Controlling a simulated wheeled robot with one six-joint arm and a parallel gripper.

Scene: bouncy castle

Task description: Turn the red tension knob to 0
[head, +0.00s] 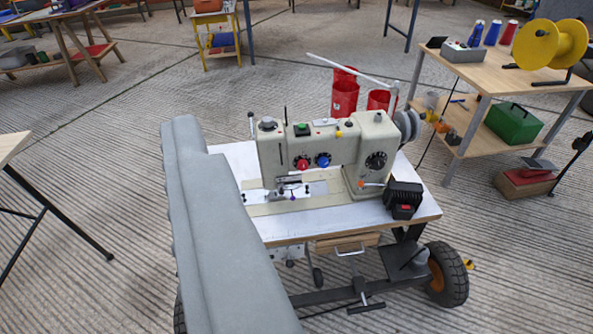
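The red tension knob (302,163) is on the front face of a beige sewing machine (350,150), just left of a blue knob (322,160). The red knob is small in this view, and I cannot read its marks or setting. The machine stands on a wheeled table with a white top (330,221). My gripper is not in view, and nothing is seen touching the knob.
Grey folded fabric (215,215) covers the table's left side and hangs toward me. A black device (404,198) stands at the table's right. A wooden side table (490,75) with a yellow reel (548,45) is at the right. Ribbed floor lies open at the left.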

